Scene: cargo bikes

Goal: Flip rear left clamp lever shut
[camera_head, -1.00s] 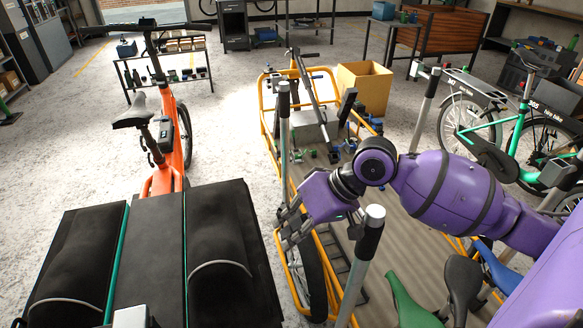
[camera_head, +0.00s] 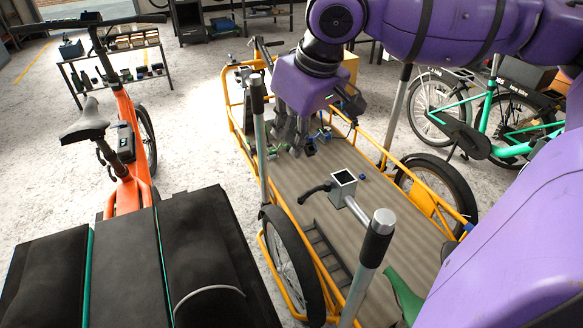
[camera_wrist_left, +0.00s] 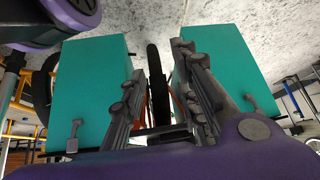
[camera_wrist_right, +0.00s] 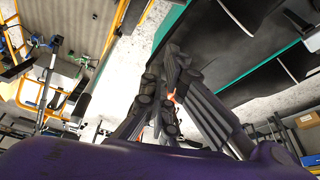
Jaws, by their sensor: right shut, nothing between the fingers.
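A grey square clamp block (camera_head: 343,184) with a black lever (camera_head: 314,193) shows beside the near post (camera_head: 368,250) of the yellow cargo bike; the lever sticks out to the left. Whether this is the rear left clamp, and whether its lever is latched, I cannot tell. My right gripper (camera_head: 297,146) is shut and empty over the cargo bed, beyond the lever and apart from it in the picture. Its fingers are together in the right wrist view (camera_wrist_right: 172,60). My left gripper (camera_wrist_left: 157,70) is open, its fingers apart with nothing between them; it is outside the head view.
The yellow bike's frame (camera_head: 385,153) surrounds a ribbed cargo bed (camera_head: 390,262). Another post (camera_head: 262,130) stands at its left side. Black boxes (camera_head: 125,255) fill the near left, with an orange bike (camera_head: 127,140) behind. A green bike (camera_head: 490,112) stands right.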

